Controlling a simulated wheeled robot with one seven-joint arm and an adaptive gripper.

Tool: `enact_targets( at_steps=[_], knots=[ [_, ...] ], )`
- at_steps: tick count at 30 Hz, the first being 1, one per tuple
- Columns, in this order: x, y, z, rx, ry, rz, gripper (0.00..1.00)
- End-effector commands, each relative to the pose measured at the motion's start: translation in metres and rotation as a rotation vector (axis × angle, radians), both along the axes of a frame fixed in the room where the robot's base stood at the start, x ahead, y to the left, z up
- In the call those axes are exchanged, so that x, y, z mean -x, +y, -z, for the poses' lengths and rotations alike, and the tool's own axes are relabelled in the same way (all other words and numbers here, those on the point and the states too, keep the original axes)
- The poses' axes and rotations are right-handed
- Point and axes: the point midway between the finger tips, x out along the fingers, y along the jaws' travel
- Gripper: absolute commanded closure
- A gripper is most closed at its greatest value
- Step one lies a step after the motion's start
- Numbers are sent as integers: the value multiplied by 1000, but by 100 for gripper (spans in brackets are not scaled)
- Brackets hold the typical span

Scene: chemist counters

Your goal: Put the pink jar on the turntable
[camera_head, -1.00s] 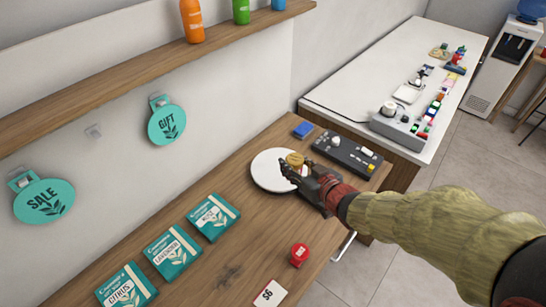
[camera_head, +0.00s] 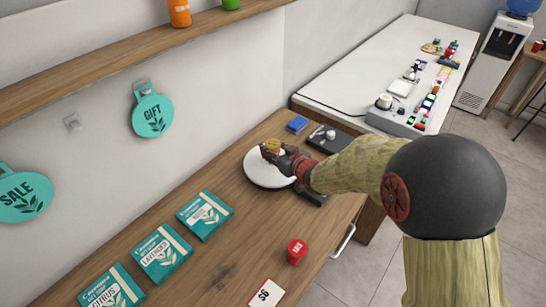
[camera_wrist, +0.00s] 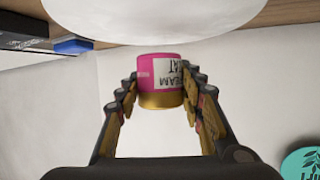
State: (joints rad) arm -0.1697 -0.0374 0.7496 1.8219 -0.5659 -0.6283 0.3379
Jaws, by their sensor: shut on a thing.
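The pink jar (camera_wrist: 158,76) with a gold lid and a white label is between my gripper's fingers in the wrist view. In the head view only its gold lid (camera_head: 273,145) shows clearly. My gripper (camera_head: 274,154) is shut on the jar. The white round turntable (camera_head: 262,178) stands on the wooden counter, and the gripper is over its far part. The turntable's edge also shows at the top of the wrist view (camera_wrist: 150,22). I cannot tell whether the jar touches the turntable.
A blue box (camera_head: 297,124) and a dark device (camera_head: 328,140) lie behind the turntable. Several teal boxes (camera_head: 205,214) line the wall side. A red-topped item (camera_head: 297,251) and a price card (camera_head: 266,293) are at the front. A teal GIFT sign (camera_head: 151,114) hangs on the wall.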

Motion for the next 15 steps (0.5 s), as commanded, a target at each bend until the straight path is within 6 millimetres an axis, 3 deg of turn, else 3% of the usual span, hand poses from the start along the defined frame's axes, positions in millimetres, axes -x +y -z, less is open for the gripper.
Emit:
enact_targets(
  at_steps=[3,6,15],
  knots=[
    [0,0,23,0,5,1,88],
    [0,0,33,0,2,0,88],
    [0,0,33,0,1,0,88]
  ],
)
